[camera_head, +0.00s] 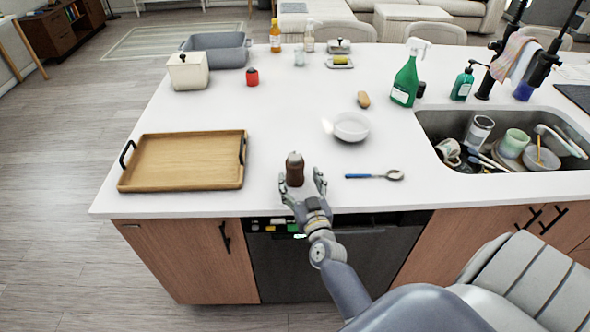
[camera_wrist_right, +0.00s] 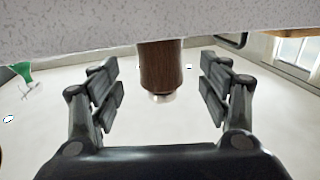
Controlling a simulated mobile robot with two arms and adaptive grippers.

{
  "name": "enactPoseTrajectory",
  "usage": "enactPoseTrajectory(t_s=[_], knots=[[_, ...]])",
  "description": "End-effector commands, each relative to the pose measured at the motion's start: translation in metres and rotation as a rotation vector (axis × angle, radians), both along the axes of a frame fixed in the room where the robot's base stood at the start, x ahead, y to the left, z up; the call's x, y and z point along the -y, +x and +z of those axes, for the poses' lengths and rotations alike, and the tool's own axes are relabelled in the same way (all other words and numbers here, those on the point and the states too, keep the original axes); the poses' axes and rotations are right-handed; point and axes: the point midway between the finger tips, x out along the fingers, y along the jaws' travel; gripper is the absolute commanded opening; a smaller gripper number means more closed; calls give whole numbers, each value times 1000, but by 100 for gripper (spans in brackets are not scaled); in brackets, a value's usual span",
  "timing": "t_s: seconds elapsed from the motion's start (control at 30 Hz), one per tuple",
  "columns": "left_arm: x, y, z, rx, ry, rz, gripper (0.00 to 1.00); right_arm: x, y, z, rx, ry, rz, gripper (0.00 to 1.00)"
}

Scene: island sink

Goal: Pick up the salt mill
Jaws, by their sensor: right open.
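The salt mill (camera_head: 295,168) is a dark brown, upright mill near the front edge of the white counter, right of the wooden tray. It also shows in the right wrist view (camera_wrist_right: 161,65) as brown wood with a pale metal end. My right gripper (camera_head: 302,187) is open at the counter's front edge, with its fingers spread to either side of the mill. In the wrist view the mill appears between the two fingers (camera_wrist_right: 160,88), with a gap on each side. My left gripper is not in view.
A wooden tray (camera_head: 188,162) lies to the left. A spoon (camera_head: 376,175) and a white bowl (camera_head: 350,127) are close on the right. The sink (camera_head: 436,122) full of dishes is farther right.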

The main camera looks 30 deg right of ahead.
Motion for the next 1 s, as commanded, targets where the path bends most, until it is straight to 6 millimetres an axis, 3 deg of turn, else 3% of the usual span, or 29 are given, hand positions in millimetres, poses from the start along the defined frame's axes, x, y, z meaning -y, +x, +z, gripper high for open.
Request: enactPoseTrajectory(t_s=[0.4,0.73,0.77,1.0], knots=[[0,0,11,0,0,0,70,15,45,2,0,-1,1,71],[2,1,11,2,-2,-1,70,18,52,1,-1,0,1,71],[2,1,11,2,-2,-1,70,18,52,1,-1,0,1,68],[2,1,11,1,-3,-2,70,17,52,1,-1,0,1,17]])
